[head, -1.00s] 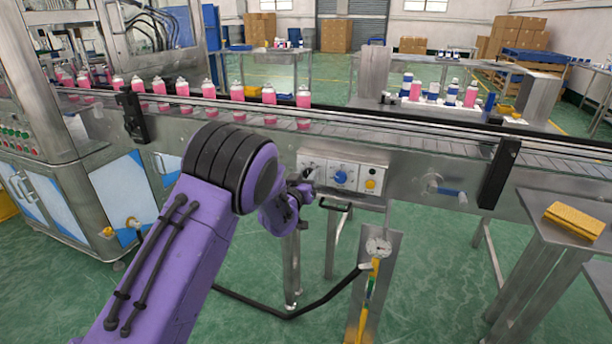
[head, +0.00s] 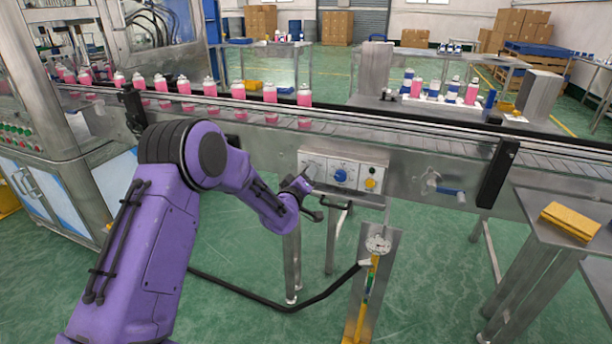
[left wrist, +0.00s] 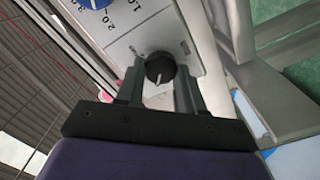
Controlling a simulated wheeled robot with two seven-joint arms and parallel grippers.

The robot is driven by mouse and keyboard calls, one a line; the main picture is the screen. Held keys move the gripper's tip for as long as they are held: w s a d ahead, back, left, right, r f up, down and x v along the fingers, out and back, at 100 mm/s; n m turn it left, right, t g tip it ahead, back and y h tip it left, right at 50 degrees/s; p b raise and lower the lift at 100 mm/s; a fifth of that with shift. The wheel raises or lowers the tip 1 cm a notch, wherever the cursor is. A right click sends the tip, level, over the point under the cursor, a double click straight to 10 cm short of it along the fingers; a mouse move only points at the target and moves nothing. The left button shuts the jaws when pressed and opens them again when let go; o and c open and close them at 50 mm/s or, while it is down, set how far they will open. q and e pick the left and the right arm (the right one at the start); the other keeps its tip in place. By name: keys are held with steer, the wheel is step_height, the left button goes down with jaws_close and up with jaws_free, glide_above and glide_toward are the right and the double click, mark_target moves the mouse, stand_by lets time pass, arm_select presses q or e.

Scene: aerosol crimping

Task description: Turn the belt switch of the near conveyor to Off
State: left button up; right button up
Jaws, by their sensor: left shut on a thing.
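The belt switch is a black knob (left wrist: 160,69) with a white pointer line on a pale panel in the left wrist view. Its pointer runs toward the bottom of that picture, and the small labels above it are too blurred to read. My left gripper (left wrist: 159,80) has one finger on each side of the knob and is shut on it. In the head view my left gripper (head: 306,187) is at the left end of the control panel (head: 356,168) on the near conveyor (head: 240,140), hiding much of the knob. My right gripper is not in view.
Right of the switch are a blue dial (head: 340,176) and a yellow button (head: 371,183). A gauge stand (head: 378,244) with a black hose is below the panel. Pink cans (head: 238,90) stand on the belt.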

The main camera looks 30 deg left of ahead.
arm_select(q)
steer(key=shift+f, duration=0.15)
stand_by(0.3)
steer(key=o, duration=1)
steer(key=shift+o, duration=0.2)
steer(key=v, duration=1)
steer(key=shift+s+b, duration=0.35)
steer(key=shift+b, duration=0.1)
